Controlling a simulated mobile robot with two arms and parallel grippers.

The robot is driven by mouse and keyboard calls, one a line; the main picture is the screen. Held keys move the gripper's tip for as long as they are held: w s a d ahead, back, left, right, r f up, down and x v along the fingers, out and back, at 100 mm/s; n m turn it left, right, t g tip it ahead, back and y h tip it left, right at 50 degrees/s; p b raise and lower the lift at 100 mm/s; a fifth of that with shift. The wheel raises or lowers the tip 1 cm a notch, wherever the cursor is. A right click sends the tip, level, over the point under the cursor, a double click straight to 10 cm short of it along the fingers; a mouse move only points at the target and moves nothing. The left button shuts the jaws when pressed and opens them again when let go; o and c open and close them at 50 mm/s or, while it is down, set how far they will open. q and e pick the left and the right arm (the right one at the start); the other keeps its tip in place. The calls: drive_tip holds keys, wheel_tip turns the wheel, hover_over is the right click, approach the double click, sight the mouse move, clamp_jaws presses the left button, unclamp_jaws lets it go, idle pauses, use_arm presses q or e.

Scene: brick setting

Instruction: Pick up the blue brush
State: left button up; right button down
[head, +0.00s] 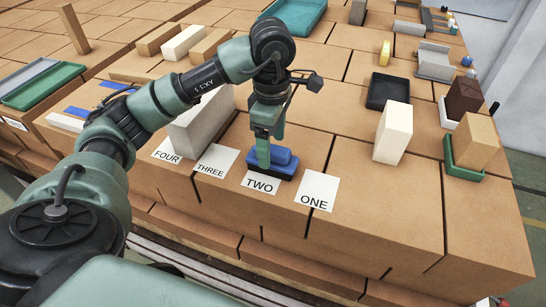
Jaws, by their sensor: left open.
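The blue brush (281,157) lies on the brick surface just behind the paper label TWO (260,184). It has a rounded blue top and a darker base. My left gripper (264,158) points down from above, right at the left part of the brush. It is open, with a green finger in front of the brush. The finger hides part of the brush, and I cannot tell whether it touches it. My right gripper is not in view.
Labels ONE (317,192), THREE (216,159) and FOUR (170,149) lie along the front. A grey block (203,119) stands left of my gripper. A white block (393,133), a black tray (388,91) and a green tray (465,173) are at right. Brick between label ONE and the white block is clear.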

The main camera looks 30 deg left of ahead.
sight(273, 147)
use_arm(q)
wheel_tip(273, 147, down, 4)
drive_tip(key=p, duration=0.2)
drive_tip(key=shift+f+p, duration=0.1)
drive_tip(key=shift+p, duration=0.2)
drive_tip(key=shift+f, duration=0.5)
drive_tip(key=c, duration=1.6)
drive_tip(key=shift+r, duration=0.1)
drive_tip(key=shift+w+r, duration=0.1)
drive_tip(key=shift+r, duration=0.45)
wheel_tip(273, 147, up, 4)
drive_tip(key=shift+f+b, duration=0.25)
drive_tip(key=shift+b, duration=0.65)
wheel_tip(273, 147, up, 15)
drive_tip(key=p, duration=0.1)
